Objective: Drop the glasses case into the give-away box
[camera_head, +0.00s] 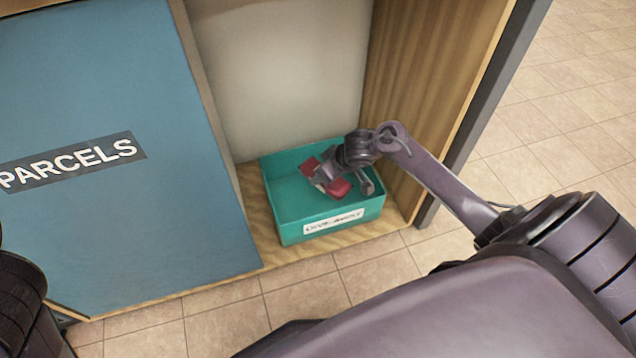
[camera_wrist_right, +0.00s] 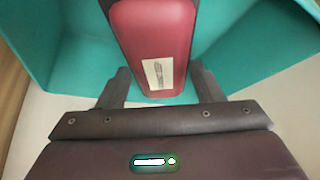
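The glasses case (camera_head: 340,188) is red and sits between the fingers of my right gripper (camera_head: 327,178), its ends showing on both sides. In the right wrist view the case (camera_wrist_right: 155,35) fills the space between the fingers (camera_wrist_right: 160,85), with a small pale label near its lower end. The give-away box (camera_head: 295,212) is an open teal bin with a white label on its front. The gripper and case are over or inside its opening; their exact height is hard to tell. Teal walls (camera_wrist_right: 70,40) surround the case in the wrist view. My left gripper is out of view.
The box stands on the wooden floor (camera_head: 262,232) of an open compartment. A blue panel marked PARCELS (camera_head: 110,220) is to its left, and a wooden side wall (camera_head: 425,70) to its right. Tiled floor (camera_head: 345,285) lies in front.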

